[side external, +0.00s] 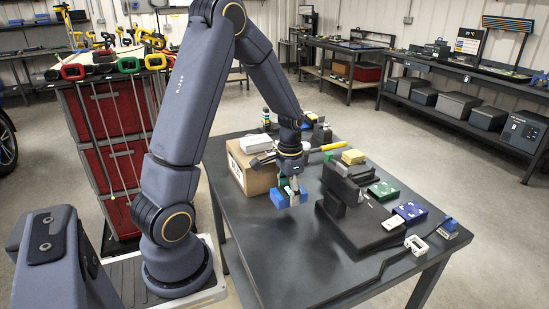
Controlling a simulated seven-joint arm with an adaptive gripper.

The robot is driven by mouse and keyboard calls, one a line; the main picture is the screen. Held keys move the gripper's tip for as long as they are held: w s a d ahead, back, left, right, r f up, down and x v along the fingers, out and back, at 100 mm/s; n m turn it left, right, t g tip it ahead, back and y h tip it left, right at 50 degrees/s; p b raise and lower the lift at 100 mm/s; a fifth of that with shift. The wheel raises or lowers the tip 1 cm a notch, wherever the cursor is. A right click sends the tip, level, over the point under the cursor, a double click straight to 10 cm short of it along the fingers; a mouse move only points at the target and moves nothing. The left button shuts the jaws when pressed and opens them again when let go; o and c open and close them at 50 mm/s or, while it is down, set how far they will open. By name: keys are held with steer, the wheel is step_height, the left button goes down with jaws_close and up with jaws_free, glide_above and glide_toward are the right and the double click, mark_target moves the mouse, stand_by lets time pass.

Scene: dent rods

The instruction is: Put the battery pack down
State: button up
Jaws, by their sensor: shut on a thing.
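My gripper (291,187) points down over the dark work table (290,255). It is shut on a small blue block (281,199), which I take to be the battery pack. The pack sits low between the fingers, right of the cardboard box and left of a black stepped block. A small green part shows by the fingers. I cannot tell whether the pack's underside touches the table.
The cardboard box (247,176) stands behind left of my gripper. The black stepped block (352,219) stands to the right, with a yellow block (353,156), a green box (384,190), a blue box (410,211) and a white part (416,245) nearby. The near-left tabletop is clear.

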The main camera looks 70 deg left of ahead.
mark_target(290, 210)
steer(key=shift+w+f, duration=0.2)
steer(key=shift+f, duration=0.1)
steer(key=shift+w+a+f, duration=0.1)
steer(key=shift+w+f, duration=0.05)
steer(key=shift+f, duration=1.55)
steer(key=o, duration=1.4)
steer(key=shift+f, duration=0.15)
